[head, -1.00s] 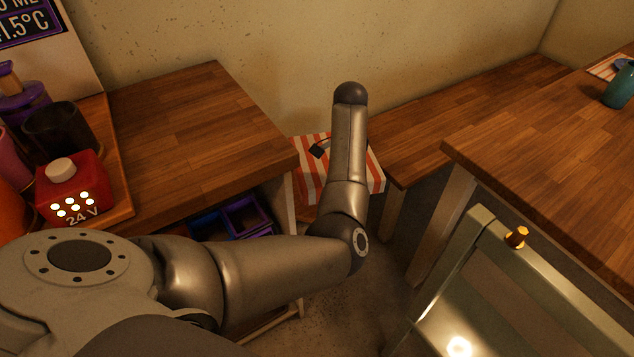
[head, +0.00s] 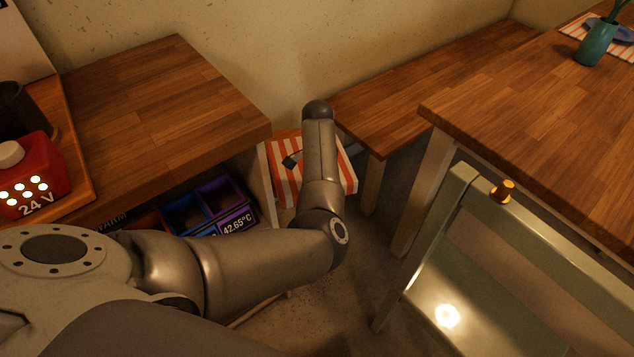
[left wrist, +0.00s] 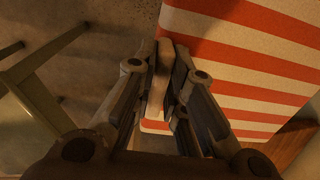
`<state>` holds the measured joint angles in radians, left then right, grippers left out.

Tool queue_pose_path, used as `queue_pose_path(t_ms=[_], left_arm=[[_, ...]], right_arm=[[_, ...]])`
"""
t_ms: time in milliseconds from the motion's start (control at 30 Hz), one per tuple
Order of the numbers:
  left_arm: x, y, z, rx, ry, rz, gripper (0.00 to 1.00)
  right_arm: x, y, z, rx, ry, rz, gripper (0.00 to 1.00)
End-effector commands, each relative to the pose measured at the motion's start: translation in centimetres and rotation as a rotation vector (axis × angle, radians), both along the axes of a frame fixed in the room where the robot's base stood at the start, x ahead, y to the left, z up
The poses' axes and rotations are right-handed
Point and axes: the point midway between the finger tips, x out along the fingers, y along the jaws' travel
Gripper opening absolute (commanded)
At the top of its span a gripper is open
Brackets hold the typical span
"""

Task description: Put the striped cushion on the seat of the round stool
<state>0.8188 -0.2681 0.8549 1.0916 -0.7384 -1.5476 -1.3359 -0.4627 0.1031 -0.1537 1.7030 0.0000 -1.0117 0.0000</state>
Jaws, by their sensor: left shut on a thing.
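The striped cushion (head: 285,183), orange-red and white, shows in the head view beyond my left forearm, between the wooden counter and the bench. My forearm covers its middle. In the left wrist view the cushion (left wrist: 255,60) fills the upper right. My left gripper (left wrist: 164,55) is shut on the cushion's edge there, with a pale strip between the fingers. In the head view that gripper is mostly hidden behind the arm. My right gripper is not in view. I cannot make out the round stool in either view.
A wooden counter (head: 170,100) with bins (head: 205,205) beneath stands left, carrying a red 24 V box (head: 30,175). A wooden bench (head: 430,85) runs along the wall. A table (head: 540,130) and pale green chair (head: 480,240) stand right. Bare floor (head: 300,300) shows between.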

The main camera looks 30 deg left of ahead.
Motion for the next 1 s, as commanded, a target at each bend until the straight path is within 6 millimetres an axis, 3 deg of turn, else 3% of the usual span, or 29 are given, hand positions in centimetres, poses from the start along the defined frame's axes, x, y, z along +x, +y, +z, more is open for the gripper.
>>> queue_pose_path(t_ms=[400, 433, 600, 1000], left_arm=[[0.06, 0.06, -0.45, 0.001, -0.001, 0.000, 0.00], [0.01, 0.02, -0.58, 0.000, 0.000, 0.000, 0.14], [0.02, 0.01, -0.55, 0.001, -0.001, 0.000, 0.34], [0.05, 0.02, 0.00, 0.001, -0.001, 0.001, 0.34]], right_arm=[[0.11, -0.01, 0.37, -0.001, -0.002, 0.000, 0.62], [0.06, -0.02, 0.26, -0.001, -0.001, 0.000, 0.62], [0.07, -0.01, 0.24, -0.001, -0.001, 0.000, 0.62], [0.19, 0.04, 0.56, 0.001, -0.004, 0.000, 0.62]])
